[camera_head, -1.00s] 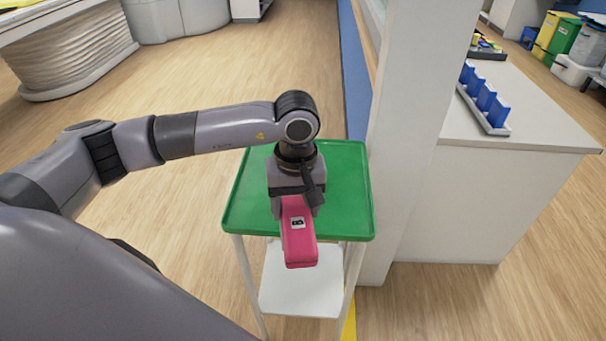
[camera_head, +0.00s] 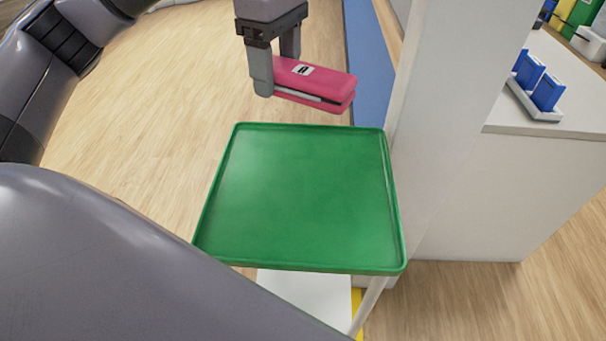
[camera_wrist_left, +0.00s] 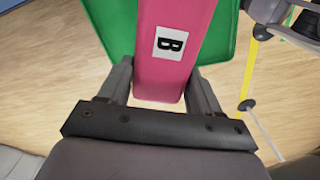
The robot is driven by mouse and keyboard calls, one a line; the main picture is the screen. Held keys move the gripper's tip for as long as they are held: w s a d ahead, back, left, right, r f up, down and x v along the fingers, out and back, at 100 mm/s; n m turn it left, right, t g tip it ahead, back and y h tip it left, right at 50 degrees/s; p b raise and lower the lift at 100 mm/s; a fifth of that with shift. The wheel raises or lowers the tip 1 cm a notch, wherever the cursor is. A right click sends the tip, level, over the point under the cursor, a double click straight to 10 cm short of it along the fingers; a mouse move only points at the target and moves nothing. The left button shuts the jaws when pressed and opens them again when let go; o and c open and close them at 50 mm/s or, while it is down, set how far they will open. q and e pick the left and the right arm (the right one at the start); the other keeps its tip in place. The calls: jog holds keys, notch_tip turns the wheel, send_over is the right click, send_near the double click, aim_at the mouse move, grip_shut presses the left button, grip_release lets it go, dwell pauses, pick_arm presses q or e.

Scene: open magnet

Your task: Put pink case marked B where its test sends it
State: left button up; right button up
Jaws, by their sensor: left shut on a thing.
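The pink case (camera_head: 318,82) has a white label, and the letter B on it reads clearly in the left wrist view (camera_wrist_left: 172,44). My left gripper (camera_head: 276,78) is shut on the case near one end and holds it in the air, above the far edge of the green tray top and apart from it. In the left wrist view the case sits between the two fingers (camera_wrist_left: 160,88). The green tray top (camera_head: 300,195) is empty, with a low raised rim. My right gripper does not show in the head view.
The tray stand has a white lower shelf (camera_head: 305,290). A white pillar (camera_head: 455,120) stands close on its right. Beyond it, a white counter (camera_head: 550,130) carries a rack with blue upright pieces (camera_head: 537,82). Open wooden floor lies to the left.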

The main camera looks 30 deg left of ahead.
pick_arm(q)
jog(key=shift+w+a, duration=0.1)
jog(key=shift+a, duration=0.05)
jog(key=shift+f, duration=0.3)
jog(key=b, duration=0.3)
send_over(284, 177)
notch_tip(284, 177, down, 14)
jog(key=shift+r, duration=0.25)
notch_tip(284, 177, down, 5)
jog(key=shift+f, duration=0.15)
jog(key=shift+f, duration=0.2)
jog(key=o, duration=1.1)
